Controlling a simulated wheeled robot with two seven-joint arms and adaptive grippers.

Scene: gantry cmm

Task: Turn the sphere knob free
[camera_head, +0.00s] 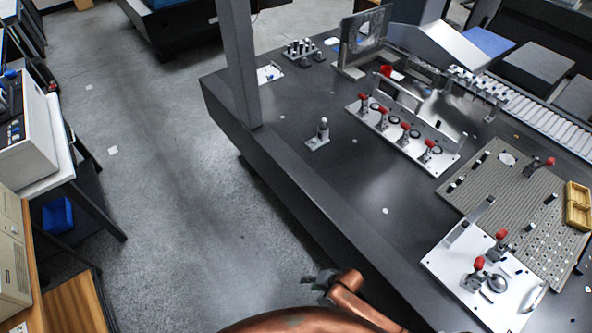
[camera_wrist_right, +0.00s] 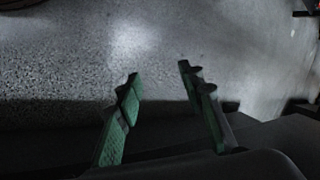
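A small silver sphere knob (camera_head: 323,122) stands upright on a short post with a light base plate (camera_head: 317,141), near the left edge of the dark table. My right gripper (camera_head: 320,279) is at the bottom middle of the head view, over the floor beside the table's front edge. It is well apart from the knob. In the right wrist view its two green-padded fingers (camera_wrist_right: 158,72) are spread with only floor between them. The knob is not in the right wrist view. My left gripper is in neither view.
A grey upright post (camera_head: 239,70) rises at the table's left edge. A plate with several red-tipped clamps (camera_head: 395,125) lies right of the knob. Another clamp plate (camera_head: 470,270) is near the front. The dark table top (camera_head: 345,185) around the knob is mostly clear.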

